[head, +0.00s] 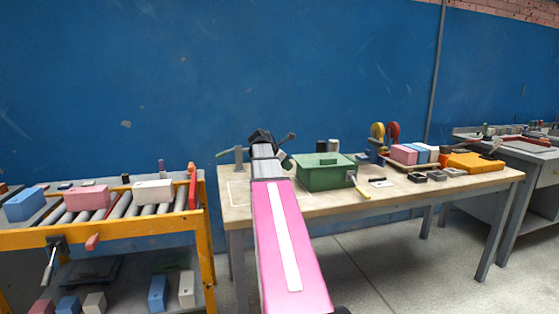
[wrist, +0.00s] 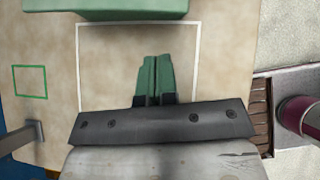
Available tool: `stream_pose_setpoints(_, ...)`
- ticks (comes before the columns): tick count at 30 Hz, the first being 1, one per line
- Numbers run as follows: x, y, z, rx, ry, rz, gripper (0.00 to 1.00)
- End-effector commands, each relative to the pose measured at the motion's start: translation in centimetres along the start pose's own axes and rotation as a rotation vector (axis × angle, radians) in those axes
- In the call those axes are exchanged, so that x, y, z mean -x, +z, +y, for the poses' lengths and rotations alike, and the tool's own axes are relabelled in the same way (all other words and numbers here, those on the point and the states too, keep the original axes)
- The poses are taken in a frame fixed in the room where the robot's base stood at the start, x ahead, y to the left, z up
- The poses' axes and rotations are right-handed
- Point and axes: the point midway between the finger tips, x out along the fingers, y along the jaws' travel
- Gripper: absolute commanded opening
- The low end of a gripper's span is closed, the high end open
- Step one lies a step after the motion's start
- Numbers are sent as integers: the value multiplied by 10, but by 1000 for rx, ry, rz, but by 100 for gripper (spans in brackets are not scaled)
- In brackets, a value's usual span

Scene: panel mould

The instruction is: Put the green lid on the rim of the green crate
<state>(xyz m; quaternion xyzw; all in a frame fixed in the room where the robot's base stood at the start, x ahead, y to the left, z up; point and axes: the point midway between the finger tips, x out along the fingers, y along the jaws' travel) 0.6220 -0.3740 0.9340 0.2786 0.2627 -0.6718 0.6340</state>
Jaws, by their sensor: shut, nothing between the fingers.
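The green crate (head: 325,180) stands on the wooden workbench, to the right of my arm in the head view. The green lid (head: 322,159), with a small knob on top, lies across the crate's top and appears to sit on its rim. A green edge of the crate or lid (wrist: 105,8) shows at the top of the wrist view; I cannot tell which part. My gripper (wrist: 154,62) has green fingers pressed together, with nothing between them. It is over a white outlined rectangle on the bench, apart from the crate. In the head view its fingertips are not clear.
The bench (head: 430,188) also holds pink, blue and white blocks (head: 415,154), an orange case (head: 472,162) and small dark parts. A yellow roller conveyor (head: 115,228) with blocks stands to the left. The white outlined area (wrist: 100,65) on the bench is clear.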

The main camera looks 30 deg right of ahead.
Motion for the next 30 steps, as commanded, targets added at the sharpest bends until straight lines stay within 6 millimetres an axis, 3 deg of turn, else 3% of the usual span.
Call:
stream_pose_setpoints(7, -23, 23, 1, -1, 0, 0, 0)
stream_pose_setpoints(23, -29, 29, 0, 0, 0, 0, 0)
stream_pose_setpoints(30, -47, 47, 1, 0, -1, 0, 0)
